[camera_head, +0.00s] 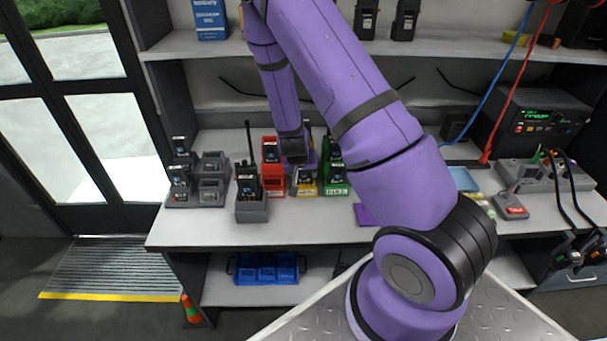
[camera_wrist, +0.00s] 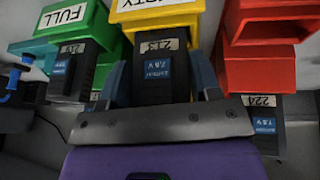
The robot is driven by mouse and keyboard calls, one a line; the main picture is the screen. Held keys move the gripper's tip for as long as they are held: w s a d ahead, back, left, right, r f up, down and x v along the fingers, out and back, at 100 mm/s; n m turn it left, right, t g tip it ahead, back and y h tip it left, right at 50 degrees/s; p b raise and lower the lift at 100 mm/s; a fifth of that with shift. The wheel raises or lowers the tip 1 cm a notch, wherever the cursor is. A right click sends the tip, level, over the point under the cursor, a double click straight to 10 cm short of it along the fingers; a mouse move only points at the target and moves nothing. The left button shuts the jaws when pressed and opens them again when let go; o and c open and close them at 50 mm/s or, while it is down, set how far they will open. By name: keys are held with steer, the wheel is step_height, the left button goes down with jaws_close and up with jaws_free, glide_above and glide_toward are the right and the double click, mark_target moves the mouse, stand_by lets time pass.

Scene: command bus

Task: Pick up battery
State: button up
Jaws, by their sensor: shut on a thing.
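A dark battery (camera_wrist: 153,72) with a blue label and a tag reading about 213 sits between my gripper's fingers in the wrist view. My gripper (camera_wrist: 158,92) is shut on it, one finger on each side. The battery is at the yellow bin (camera_wrist: 158,12), whose label ends in "PTY"; I cannot tell if it touches the bin. In the head view my gripper (camera_head: 304,172) is low over the bench at the yellow bin (camera_head: 307,190), and the arm hides much of the battery. Other dark batteries show at the green FULL bin (camera_wrist: 45,40) and the red bin (camera_wrist: 262,70).
The red bin (camera_head: 272,183) and green bin (camera_head: 336,185) stand close on either side. A radio with antenna (camera_head: 247,180) in a grey charger and more chargers (camera_head: 210,190) stand to the left. A shelf (camera_head: 200,46) runs above. The bench front (camera_head: 300,228) is clear.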

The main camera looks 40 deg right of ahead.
step_height(320, 180, up, 10)
steer(key=shift+s+d+f, duration=0.1)
steer(key=shift+f, duration=0.05)
steer(key=shift+c, duration=0.6)
steer(key=shift+f, duration=0.1)
